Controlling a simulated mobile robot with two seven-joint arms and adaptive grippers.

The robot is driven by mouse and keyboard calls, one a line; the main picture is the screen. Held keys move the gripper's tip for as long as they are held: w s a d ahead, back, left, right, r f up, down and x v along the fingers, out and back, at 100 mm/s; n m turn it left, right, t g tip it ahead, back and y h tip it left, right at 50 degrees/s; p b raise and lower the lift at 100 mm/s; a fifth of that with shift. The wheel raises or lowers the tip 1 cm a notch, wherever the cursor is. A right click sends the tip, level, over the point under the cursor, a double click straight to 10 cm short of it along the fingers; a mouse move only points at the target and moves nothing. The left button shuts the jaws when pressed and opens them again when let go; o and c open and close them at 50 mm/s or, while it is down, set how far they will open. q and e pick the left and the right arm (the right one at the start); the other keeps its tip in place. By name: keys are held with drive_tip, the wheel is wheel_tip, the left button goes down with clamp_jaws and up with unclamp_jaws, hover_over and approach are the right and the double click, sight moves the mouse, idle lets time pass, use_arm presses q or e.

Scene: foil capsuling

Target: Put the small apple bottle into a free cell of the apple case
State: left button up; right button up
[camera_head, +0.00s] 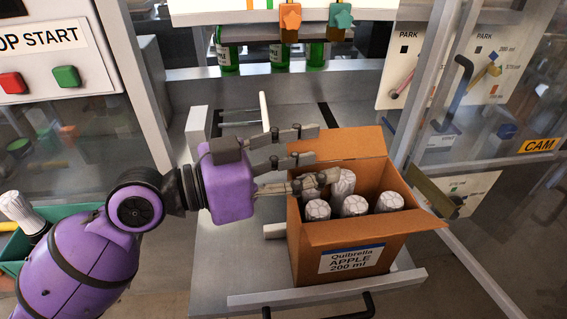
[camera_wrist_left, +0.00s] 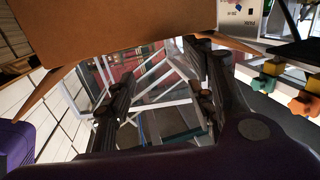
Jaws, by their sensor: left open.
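The apple case (camera_head: 307,262) is an open brown carton labelled "Quibrella APPLE 200 ml" on the grey work surface. Several bottles with white foil tops stand in it; one foil top (camera_head: 344,182) is right by my lower finger, others (camera_head: 354,206) are nearer the front. I cannot tell which is the task's bottle, and the cell walls are hidden. My left gripper (camera_head: 318,154) is open over the left back part of the case, its fingers pointing right. In the left wrist view its spread fingers (camera_wrist_left: 162,72) have no bottle visible between them. My right gripper is out of view.
Green bottles (camera_head: 228,57) stand behind, under a machine with orange (camera_head: 290,20) and teal knobs. A green crate (camera_head: 12,262) at left holds a foil-topped bottle (camera_head: 18,208). The case's raised flaps (camera_head: 345,143) and a metal frame post at right bound the space.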

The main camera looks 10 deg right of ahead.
use_arm(q)
drive_tip(key=v, duration=0.5)
drive_tip(key=shift+s+a, duration=0.1)
drive_tip(key=shift+a, duration=0.1)
idle(0.8)
